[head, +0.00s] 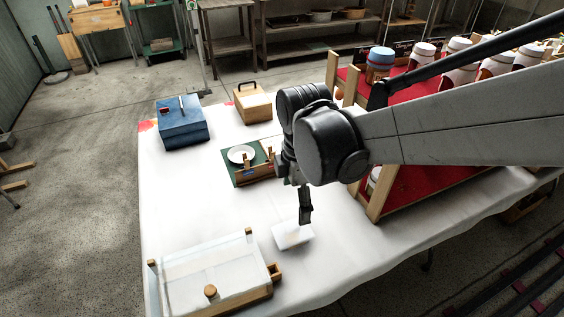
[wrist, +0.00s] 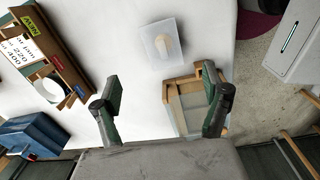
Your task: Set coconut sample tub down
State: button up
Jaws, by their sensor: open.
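A small translucent white tub (wrist: 163,45) with a pale beige shape in or on it rests on the white tablecloth. I take it for the coconut sample tub; no label is readable. In the head view a white patch that matches the tub (head: 293,236) lies just below my gripper (head: 305,206). My gripper's fingers are spread wide with nothing between them in the wrist view (wrist: 162,98). The tub is beyond the fingertips there, apart from them.
A wood-framed clear case (head: 190,285) with a round knob sits at the table's near left. A red tiered rack with jars (head: 420,55) is at right.

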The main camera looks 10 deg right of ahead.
aim_at(292, 228)
jog(key=shift+n, duration=0.6)
jog(key=f+b, duration=0.1)
jog(key=f, duration=0.4)
jog(key=f+b, duration=0.1)
jog(key=f, duration=0.3)
jog(key=f+b, duration=0.2)
jog(key=f, duration=0.3)
jog(key=shift+a+f, duration=0.3)
jog(key=shift+a, duration=0.05)
jog(key=shift+s, duration=0.1)
jog(key=c, duration=1.3)
